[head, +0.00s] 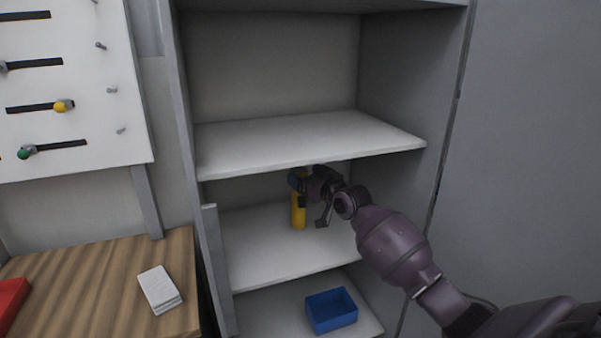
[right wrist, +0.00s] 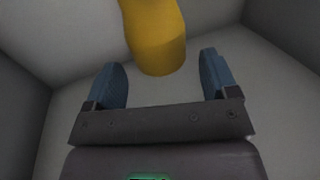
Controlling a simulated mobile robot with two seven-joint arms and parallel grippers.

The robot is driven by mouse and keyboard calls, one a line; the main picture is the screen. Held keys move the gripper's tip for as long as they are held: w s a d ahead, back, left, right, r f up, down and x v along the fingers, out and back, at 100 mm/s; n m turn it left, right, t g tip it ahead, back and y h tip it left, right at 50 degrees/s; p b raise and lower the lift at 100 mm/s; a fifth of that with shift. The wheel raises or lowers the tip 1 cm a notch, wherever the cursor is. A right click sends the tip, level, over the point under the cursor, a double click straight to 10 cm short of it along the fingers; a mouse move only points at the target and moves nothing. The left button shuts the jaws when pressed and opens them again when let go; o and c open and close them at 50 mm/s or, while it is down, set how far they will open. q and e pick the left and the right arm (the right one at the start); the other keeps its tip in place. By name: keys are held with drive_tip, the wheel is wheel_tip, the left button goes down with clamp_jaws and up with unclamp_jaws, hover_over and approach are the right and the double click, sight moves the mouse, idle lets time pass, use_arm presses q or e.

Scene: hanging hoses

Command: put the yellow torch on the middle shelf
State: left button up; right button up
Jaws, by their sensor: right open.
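The yellow torch (head: 298,214) stands upright on the middle shelf (head: 260,255), and its foot appears to rest on the board. Its upper part is partly hidden by my right gripper (head: 297,184), which reaches in under the shelf above. In the right wrist view the torch (right wrist: 155,38) shows as a plain yellow cylinder between the two blue fingers of my right gripper (right wrist: 161,66). The fingers are spread, with a gap on each side of the torch. My left gripper is not in view.
The upper shelf (head: 300,140) is empty and hangs close above my right gripper. A blue bin (head: 331,311) sits on the lower shelf. At left are a wooden bench (head: 95,285) with a white pad (head: 159,289), and a white panel (head: 75,95) with pegs and slots.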

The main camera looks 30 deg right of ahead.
drive_tip(key=s, duration=0.8)
drive_tip(key=shift+s+d+p, duration=0.3)
drive_tip(key=shift+s, duration=0.05)
drive_tip(key=s+a+f+n+g, duration=0.1)
drive_tip(key=s+a+f, duration=0.25)
drive_tip(key=f, duration=0.25)
drive_tip(key=s+a+f+g+h, duration=0.1)
drive_tip(key=s+a+f, duration=0.2)
drive_tip(key=s+f, duration=0.3)
drive_tip(key=s+a+f+n+g, duration=0.1)
drive_tip(key=s+a+f, duration=0.25)
drive_tip(key=f, duration=0.35)
drive_tip(key=s+a+f+m+g, duration=0.1)
drive_tip(key=s+a+f+g, duration=0.1)
drive_tip(key=s+f, duration=0.4)
drive_tip(key=s+a+f+g, duration=0.1)
drive_tip(key=s+a+f, duration=0.3)
drive_tip(key=s+f, duration=0.3)
drive_tip(key=s, duration=0.4)
drive_tip(key=shift+s+a+m+g, duration=0.15)
drive_tip(key=shift+a+m+g, duration=0.25)
drive_tip(key=shift+c, duration=0.5)
